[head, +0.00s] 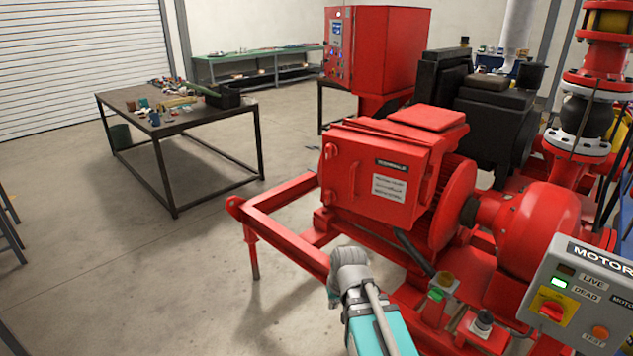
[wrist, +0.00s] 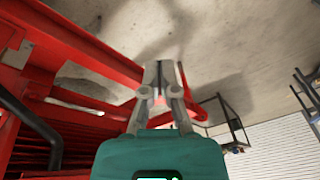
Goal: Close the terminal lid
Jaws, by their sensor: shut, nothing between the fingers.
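The red terminal box (head: 338,186) sits on the side of the red motor in the head view. Its lid (head: 390,190) is the flat red front panel with a "TERMINALS" label and smaller plates. Hinge-like parts show at the left edge and a small handle on the face. I cannot tell whether the lid is fully flush with the box. My gripper (wrist: 160,75) is shut and empty in the wrist view, over the floor beside the red frame. My grey and teal arm shows below the box in the head view, apart from the lid.
A red frame rail (head: 285,235) runs in front of the box. A grey control panel (head: 590,290) with a red switch stands at lower right, and the motor (head: 455,205) is behind the box. A workbench (head: 165,122) stands at left. Floor between is clear.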

